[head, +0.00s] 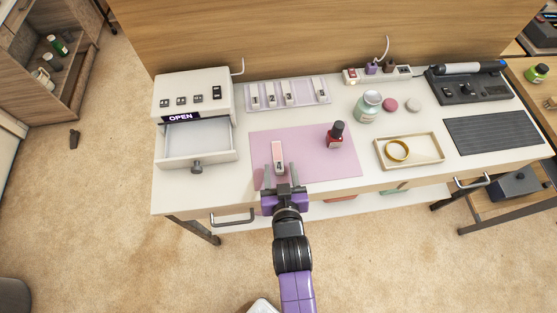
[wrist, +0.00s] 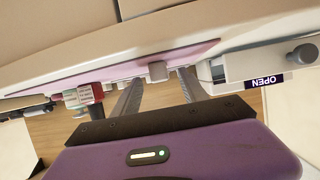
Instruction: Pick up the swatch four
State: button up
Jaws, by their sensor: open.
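A pale pink swatch (head: 278,153) lies on the pink mat (head: 315,163), its near end by my gripper. I cannot read its number clearly. My gripper (head: 280,168) is open at the mat's front edge, with one finger on each side of the swatch's near end. In the wrist view, a small pale block that looks like the swatch's end (wrist: 157,71) shows between and beyond the fingertips of my gripper (wrist: 161,78). Whether either finger touches it I cannot tell.
A rack (head: 303,97) with several numbered swatches and one gap is behind. A cabinet with an open drawer (head: 197,140) is left. A tray (head: 432,160) with a yellow ring is right.

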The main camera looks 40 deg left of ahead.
aim_at(278, 156)
jog(key=shift+x, duration=1.45)
jog(key=shift+c, duration=0.2)
grip_shut()
jog(key=shift+r, duration=0.1)
